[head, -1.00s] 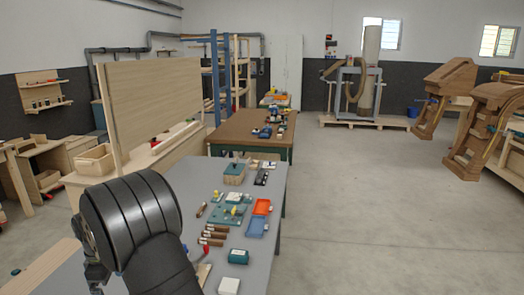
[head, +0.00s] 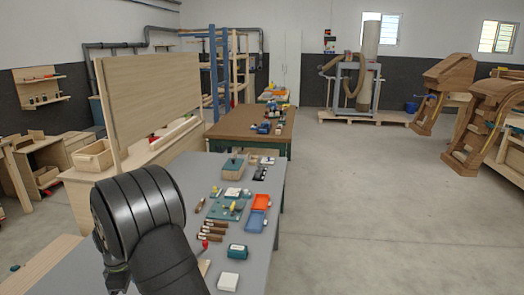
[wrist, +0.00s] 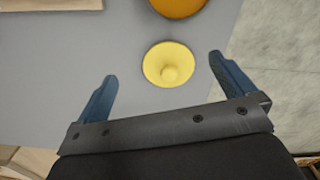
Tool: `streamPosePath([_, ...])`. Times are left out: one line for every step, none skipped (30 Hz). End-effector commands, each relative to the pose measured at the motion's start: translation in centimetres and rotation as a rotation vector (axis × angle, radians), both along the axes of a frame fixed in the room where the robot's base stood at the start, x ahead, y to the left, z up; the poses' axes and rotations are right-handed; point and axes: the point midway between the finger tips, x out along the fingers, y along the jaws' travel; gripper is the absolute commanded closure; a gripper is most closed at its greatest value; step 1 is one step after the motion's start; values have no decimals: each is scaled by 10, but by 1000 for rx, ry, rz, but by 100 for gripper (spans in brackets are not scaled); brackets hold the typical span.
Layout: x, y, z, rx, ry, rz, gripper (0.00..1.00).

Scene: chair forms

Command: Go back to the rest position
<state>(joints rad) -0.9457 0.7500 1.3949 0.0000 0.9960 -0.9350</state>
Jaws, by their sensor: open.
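My gripper (wrist: 162,88) shows in the wrist view with its two blue fingers spread wide apart and nothing between them. A round yellow piece with a raised knob (wrist: 170,64) lies beyond the fingertips on the grey surface, apart from both fingers. In the head view my black arm fills the lower left, and the gripper itself cannot be made out there. The grey table (head: 262,195) runs away from me under the arm.
The table holds an orange tray (head: 262,202), a blue tray (head: 256,222), a green box (head: 237,251), a white block (head: 228,282) and several brown handles (head: 214,229). A tall wooden panel (head: 150,95) stands left. Open floor (head: 370,220) lies right.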

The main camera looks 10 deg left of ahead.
Motion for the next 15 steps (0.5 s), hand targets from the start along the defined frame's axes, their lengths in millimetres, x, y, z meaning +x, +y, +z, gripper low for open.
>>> streamPosePath([5,-9,6,1,-1,-4,0])
streamPosePath([7,-14,10,1,-1,-3,0])
streamPosePath([10,-20,14,1,-1,-3,0])
streamPosePath([12,-25,17,1,-1,-4,0])
streamPosePath([14,-30,20,0,-1,-4,0])
streamPosePath([17,-36,24,0,0,-3,0])
streamPosePath([19,-41,27,0,-1,-4,0])
streamPosePath([21,-45,30,1,-1,-4,0])
streamPosePath([24,-52,34,0,-1,-3,0])
streamPosePath([26,-56,37,0,-1,-4,0])
streamPosePath([28,-61,40,1,-1,-4,0])
streamPosePath([31,-67,44,0,-1,-3,0])
streamPosePath([33,-72,47,0,-1,-3,0])
streamPosePath([34,-77,50,0,0,-4,0])
streamPosePath([34,-86,51,0,1,-3,0])
